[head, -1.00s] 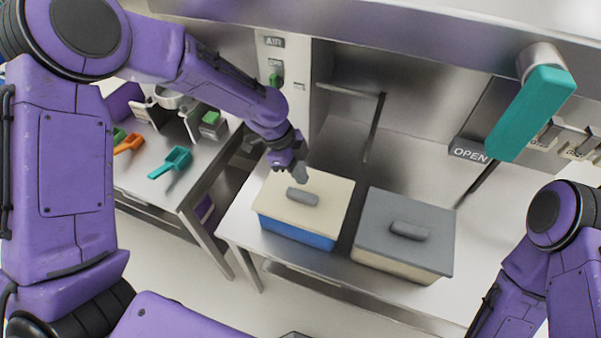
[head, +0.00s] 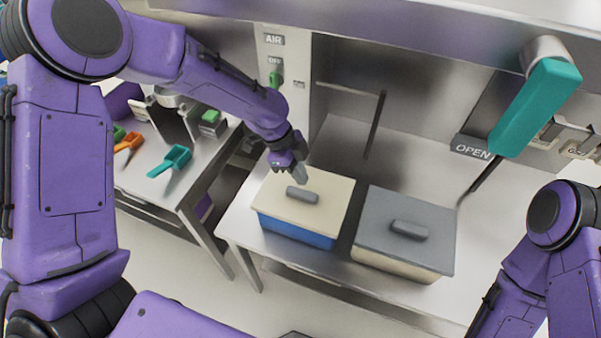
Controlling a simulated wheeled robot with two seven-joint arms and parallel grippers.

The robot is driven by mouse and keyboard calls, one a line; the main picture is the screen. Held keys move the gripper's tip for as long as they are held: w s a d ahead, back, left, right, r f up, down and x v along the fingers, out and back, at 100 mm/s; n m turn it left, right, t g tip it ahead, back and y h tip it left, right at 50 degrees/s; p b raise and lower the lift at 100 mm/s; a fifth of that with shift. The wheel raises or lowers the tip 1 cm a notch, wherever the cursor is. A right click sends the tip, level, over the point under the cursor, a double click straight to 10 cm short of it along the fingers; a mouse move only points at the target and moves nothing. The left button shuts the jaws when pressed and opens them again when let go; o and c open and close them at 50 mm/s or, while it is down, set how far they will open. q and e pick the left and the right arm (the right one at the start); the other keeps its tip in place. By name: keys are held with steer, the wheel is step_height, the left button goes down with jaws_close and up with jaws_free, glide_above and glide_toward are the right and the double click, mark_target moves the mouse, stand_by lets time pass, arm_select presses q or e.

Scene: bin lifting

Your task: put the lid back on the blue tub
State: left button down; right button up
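The blue tub (head: 297,233) stands on the steel bench at the centre. A cream lid (head: 325,199) with a grey handle (head: 302,195) lies on top of it and looks level and seated. My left gripper (head: 289,181) is just above the back left part of the cream lid, close to the handle and not around it. The fingers point down; the gap between them is too small to tell. My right arm (head: 545,245) is at the right edge, and its gripper is out of the picture.
A cream tub (head: 395,266) with a grey lid (head: 425,240) stands close on the right. A side table on the left holds a teal scoop (head: 172,161) and an orange scoop (head: 128,143). A teal handle (head: 535,107) juts out at the upper right. Bench behind the tubs is clear.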

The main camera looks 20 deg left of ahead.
mark_target(305, 193)
arm_select(q)
steer(key=shift+f+b, duration=1.3)
steer(key=shift+f, duration=0.8)
step_height(305, 193, up, 3)
steer(key=p, duration=0.2)
steer(key=shift+p, duration=0.4)
steer(key=shift+r+p, duration=0.4)
steer(key=shift+r, duration=1.65)
